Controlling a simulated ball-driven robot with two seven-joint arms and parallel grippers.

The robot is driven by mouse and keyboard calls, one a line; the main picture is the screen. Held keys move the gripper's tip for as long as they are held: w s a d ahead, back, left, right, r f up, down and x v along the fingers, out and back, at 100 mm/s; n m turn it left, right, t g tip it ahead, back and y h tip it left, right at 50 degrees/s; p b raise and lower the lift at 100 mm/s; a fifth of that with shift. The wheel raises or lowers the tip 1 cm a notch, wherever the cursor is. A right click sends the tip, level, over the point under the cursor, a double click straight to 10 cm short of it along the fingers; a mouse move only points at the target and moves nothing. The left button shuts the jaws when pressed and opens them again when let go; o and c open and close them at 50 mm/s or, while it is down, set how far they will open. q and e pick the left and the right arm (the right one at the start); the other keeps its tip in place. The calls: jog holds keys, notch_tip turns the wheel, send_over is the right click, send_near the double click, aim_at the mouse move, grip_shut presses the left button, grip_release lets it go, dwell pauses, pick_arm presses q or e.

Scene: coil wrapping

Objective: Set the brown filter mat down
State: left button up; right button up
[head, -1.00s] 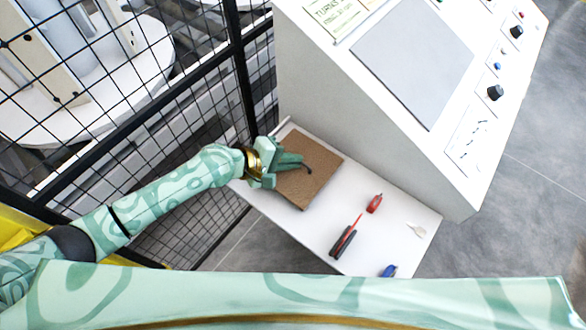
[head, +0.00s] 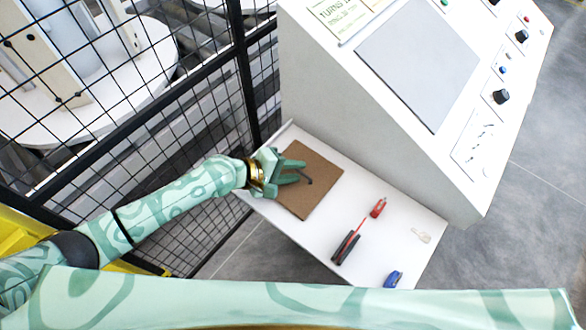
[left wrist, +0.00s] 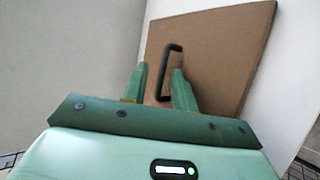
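The brown filter mat (head: 318,197) lies on the left part of the white shelf (head: 405,215), and it looks flat. It also fills the upper right of the left wrist view (left wrist: 225,50). A thin black handle (left wrist: 163,75) stands up from the mat. My left gripper (head: 300,170) is over the mat's left part with its two fingers apart. In the left wrist view the open fingers (left wrist: 160,75) are on either side of the handle's near part, with a visible gap. My right gripper is not in view.
Red-and-black pliers (head: 346,246), a red tool (head: 378,207), a blue tool (head: 393,279) and a small pale item (head: 421,236) lie on the shelf's right part. A wire mesh fence (head: 170,120) stands at the left. The white console (head: 370,130) rises behind the shelf.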

pick_arm(q)
jog(key=p+v, duration=0.1)
jog(key=v, duration=1.1)
